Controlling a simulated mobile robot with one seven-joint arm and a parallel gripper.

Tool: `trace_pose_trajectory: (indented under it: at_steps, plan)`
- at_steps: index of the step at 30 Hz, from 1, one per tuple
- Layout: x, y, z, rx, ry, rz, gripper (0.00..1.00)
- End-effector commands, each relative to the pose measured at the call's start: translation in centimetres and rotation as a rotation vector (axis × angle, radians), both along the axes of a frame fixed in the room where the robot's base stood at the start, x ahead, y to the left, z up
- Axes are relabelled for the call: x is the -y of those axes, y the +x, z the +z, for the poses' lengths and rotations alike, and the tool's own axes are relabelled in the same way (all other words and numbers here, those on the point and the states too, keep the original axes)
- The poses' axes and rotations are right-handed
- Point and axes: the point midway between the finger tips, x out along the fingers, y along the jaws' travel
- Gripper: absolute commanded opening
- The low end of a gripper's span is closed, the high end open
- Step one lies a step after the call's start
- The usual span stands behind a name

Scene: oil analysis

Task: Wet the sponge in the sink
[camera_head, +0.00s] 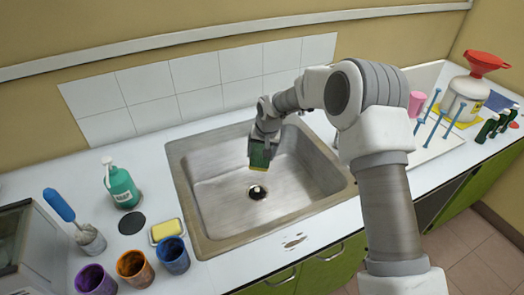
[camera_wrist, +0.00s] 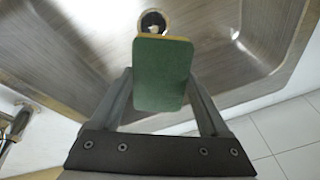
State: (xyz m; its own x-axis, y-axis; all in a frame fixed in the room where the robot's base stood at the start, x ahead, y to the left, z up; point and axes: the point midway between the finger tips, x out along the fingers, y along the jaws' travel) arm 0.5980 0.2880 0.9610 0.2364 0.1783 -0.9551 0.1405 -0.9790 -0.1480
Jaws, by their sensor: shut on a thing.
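My gripper (camera_head: 262,142) is shut on a green sponge (camera_head: 259,157) with a yellow edge, held over the sink (camera_head: 215,195). In the wrist view the sponge's green face (camera_wrist: 160,75) shows between the two fingers. The sponge is tilted and appears apart from the basin floor. The round drain (camera_head: 257,192) lies just below it in the head view; in the wrist view the drain (camera_wrist: 152,22) shows past the sponge's far edge. A metal fitting, perhaps the tap (camera_wrist: 12,125), shows at the left of the wrist view. No running water is visible.
A yellow sponge (camera_head: 166,229) lies on a dish left of the sink. Purple (camera_head: 94,280), orange (camera_head: 134,268) and blue (camera_head: 173,255) cups and a green bottle (camera_head: 122,187) stand nearby. A white jug with a red funnel (camera_head: 485,63) is at the right. The tiled wall is behind.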

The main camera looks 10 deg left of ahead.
Motion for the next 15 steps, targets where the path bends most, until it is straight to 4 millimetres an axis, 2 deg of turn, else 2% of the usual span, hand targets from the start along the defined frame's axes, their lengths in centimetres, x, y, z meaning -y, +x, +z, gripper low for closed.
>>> trace_pose_trajectory:
  at_steps: [1,15]
  plan:
    - [0.0,0.0,-0.9,-0.002,-0.001,0.000,0.35]
    - [0.1,0.0,-5.8,-0.001,-0.001,0.000,0.35]
